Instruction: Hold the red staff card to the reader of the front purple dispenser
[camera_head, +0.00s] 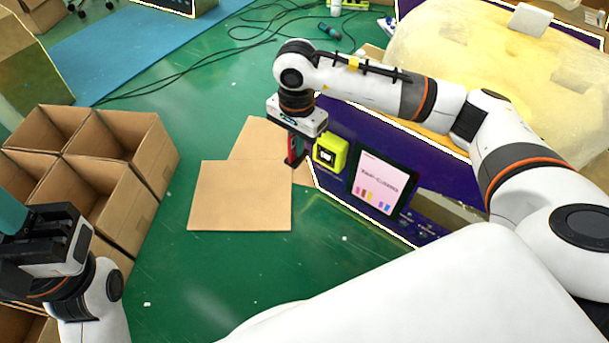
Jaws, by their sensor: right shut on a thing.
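The purple dispenser (331,182) stands at the right, with a lit screen (381,184) on its front. A yellow-framed reader (330,152) with a dark centre is on its front, left of the screen. My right gripper (296,160) is shut on the red staff card (292,149), pointing down just left of the reader. Only a narrow red strip of the card shows; the fingers hide the rest. I cannot tell whether the card touches the reader. My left gripper (20,235) is at the lower left over the boxes, far from the dispenser; its fingertips are not clear.
Open cardboard boxes (127,185) stand at the left. Flat cardboard sheets (240,195) lie on the green floor (210,270) left of the dispenser. Black cables (200,63) run across the floor behind. A large yellowish wrapped load (480,60) sits at the back right.

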